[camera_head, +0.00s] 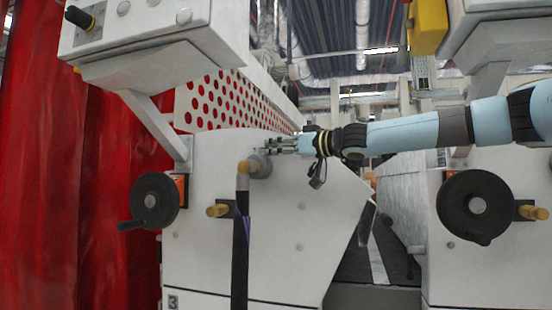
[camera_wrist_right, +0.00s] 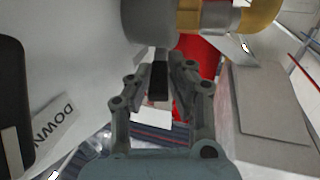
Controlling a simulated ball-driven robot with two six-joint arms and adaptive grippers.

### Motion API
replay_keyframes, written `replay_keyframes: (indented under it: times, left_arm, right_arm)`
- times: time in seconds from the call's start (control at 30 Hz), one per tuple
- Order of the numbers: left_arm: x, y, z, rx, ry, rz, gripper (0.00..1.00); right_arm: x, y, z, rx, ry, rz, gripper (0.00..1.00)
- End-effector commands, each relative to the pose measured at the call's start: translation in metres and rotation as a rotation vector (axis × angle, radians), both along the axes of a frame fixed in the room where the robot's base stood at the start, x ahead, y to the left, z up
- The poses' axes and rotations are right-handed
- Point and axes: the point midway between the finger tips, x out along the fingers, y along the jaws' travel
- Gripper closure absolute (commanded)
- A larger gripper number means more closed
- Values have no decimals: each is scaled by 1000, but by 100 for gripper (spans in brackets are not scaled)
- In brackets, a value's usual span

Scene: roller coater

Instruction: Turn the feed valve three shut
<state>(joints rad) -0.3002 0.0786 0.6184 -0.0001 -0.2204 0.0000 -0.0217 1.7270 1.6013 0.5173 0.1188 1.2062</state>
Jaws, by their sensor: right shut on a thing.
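The feed valve is a grey round body (camera_head: 260,164) on the white machine side, with a yellow elbow (camera_head: 243,168) and a dark hose (camera_head: 240,250) hanging from it. My right gripper (camera_head: 270,146) reaches in from the right at the upper right of the valve body. In the right wrist view, my right gripper (camera_wrist_right: 159,68) is shut on a short dark handle (camera_wrist_right: 158,80), just below the grey body (camera_wrist_right: 148,22). The yellow elbow (camera_wrist_right: 250,15) is beside it. The handle is too small to make out in the head view. My left gripper is not in view.
A black handwheel (camera_head: 155,200) is left of the hose; another (camera_head: 477,207) is on the right machine. A control box (camera_head: 140,35) overhangs at upper left. A "3" label (camera_head: 172,301) is low on the panel. A red curtain (camera_head: 60,190) hangs at left.

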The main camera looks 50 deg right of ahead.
Motion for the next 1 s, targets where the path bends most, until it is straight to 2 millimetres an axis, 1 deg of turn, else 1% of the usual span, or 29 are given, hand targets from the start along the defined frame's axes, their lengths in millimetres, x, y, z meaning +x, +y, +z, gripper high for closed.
replay_keyframes:
  times: [0.03,0.3,0.87,0.9,1.0]
  left_arm:
    - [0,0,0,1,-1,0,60]
    - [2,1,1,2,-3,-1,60]
    - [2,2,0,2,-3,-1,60]
    - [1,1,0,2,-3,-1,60]
    - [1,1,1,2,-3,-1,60]
  right_arm:
    - [0,0,-3,0,5,9,100]
    - [0,1,-2,1,2,44,100]
    - [0,2,-1,0,0,54,100]
    - [0,2,-1,0,0,54,77]
    - [0,2,-1,0,-1,53,64]
